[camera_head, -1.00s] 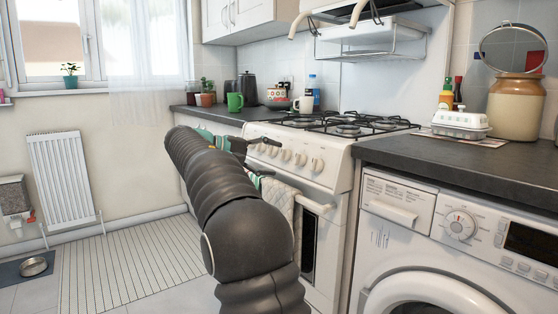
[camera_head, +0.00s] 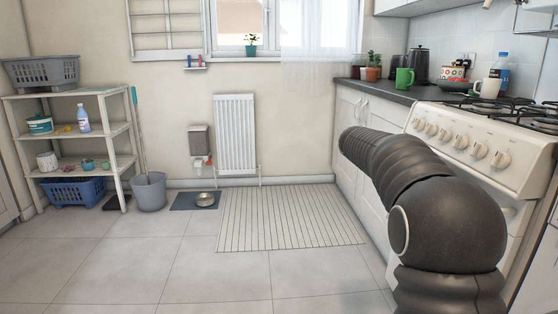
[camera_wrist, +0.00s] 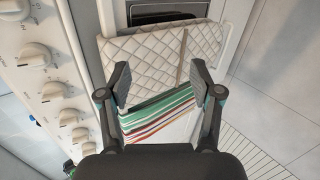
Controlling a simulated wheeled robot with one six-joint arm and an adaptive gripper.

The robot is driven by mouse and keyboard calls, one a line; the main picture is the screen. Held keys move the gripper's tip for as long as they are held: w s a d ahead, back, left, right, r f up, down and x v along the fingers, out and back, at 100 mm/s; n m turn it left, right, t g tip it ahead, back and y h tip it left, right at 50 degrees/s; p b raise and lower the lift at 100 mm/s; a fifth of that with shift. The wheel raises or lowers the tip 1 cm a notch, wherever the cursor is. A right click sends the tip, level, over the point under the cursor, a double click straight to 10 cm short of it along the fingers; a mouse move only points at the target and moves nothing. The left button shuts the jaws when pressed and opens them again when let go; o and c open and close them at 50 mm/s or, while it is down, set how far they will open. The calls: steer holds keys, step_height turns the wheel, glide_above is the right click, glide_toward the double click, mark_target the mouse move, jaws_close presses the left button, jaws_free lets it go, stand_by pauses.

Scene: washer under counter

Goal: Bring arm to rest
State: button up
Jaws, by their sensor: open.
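My gripper (camera_wrist: 160,88) is open and empty in the wrist view. Its two fingers are spread in front of the stove, over a quilted cream cloth (camera_wrist: 145,55) and a striped cloth (camera_wrist: 160,112) on the stove front. I cannot tell whether the fingers touch the cloths. In the head view my dark, ribbed arm stretches forward from the lower right, in front of the stove (camera_head: 478,150); the gripper itself is hidden there.
Stove knobs (camera_wrist: 45,88) are close to the left of my gripper. White cabinets (camera_head: 362,135) and a counter stand beyond the arm. A shelf rack (camera_head: 70,130), a grey bucket (camera_head: 150,192), a radiator (camera_head: 236,135) and a striped mat (camera_head: 290,218) are left. The tiled floor (camera_head: 190,262) is mostly clear.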

steer(key=s+a+f+t+y+p, duration=0.1)
steer(key=s+a+f+y, duration=0.3)
steer(key=s+a, duration=0.45)
steer(key=s+a+f+t+y+p, duration=0.1)
steer(key=s+a+f+y, duration=0.4)
steer(key=s, duration=0.6)
steer(key=s+a+r+m+t+p, duration=0.1)
steer(key=s+a, duration=0.2)
steer(key=s, duration=0.4)
steer(key=s+a+r+t+y+p, duration=0.1)
steer(key=s+a+r+t, duration=0.1)
steer(key=s, duration=0.5)
steer(key=shift+s+a+r+m+y, duration=0.3)
steer(key=shift+s+a+m, duration=0.1)
steer(key=shift+a, duration=0.45)
